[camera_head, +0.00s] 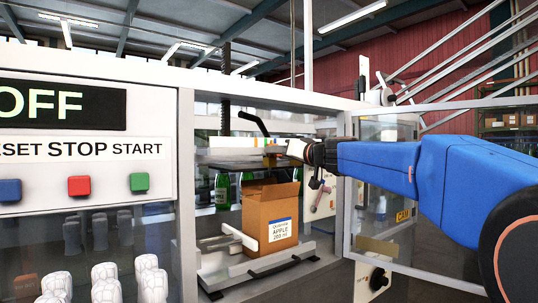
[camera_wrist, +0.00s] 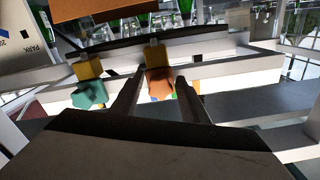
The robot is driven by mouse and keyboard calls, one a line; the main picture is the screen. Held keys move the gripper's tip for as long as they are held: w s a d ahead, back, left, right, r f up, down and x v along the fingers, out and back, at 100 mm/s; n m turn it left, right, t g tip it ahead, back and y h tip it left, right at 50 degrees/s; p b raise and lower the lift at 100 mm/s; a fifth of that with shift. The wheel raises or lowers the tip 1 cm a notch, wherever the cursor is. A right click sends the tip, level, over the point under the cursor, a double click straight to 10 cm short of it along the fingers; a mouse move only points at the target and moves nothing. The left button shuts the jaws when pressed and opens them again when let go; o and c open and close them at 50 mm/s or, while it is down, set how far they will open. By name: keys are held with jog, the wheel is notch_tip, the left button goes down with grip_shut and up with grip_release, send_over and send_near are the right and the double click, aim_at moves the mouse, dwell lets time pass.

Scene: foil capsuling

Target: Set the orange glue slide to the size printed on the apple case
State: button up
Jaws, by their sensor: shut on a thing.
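The orange glue slide (camera_wrist: 161,86) sits on a rail in the middle of the wrist view, below a yellow-brown block. My gripper (camera_wrist: 160,78) has one finger on each side of the slide and is shut on it. In the head view my gripper (camera_head: 291,149) reaches in from the right above the apple case. The apple case (camera_head: 268,207) is an open brown carton. Its white label (camera_head: 280,229) reads APPLE and appears to say 200 ml. A white scale plate (camera_wrist: 24,42) reads PARK and a partly cut-off number starting with 20. The slide's exact setting cannot be told.
A teal slide (camera_wrist: 90,95) sits left of the orange one, close to my left finger. Green bottles (camera_head: 222,190) stand behind the carton. A machine frame post (camera_head: 186,190) and a clear door (camera_head: 395,215) flank the opening. A button panel (camera_head: 80,150) is at left.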

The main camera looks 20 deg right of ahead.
jog(key=shift+w+d, duration=0.3)
jog(key=shift+d, duration=0.55)
jog(key=o, duration=1.2)
jog(key=shift+c, duration=0.2)
jog(key=v, duration=1.7)
jog(key=shift+s, duration=0.2)
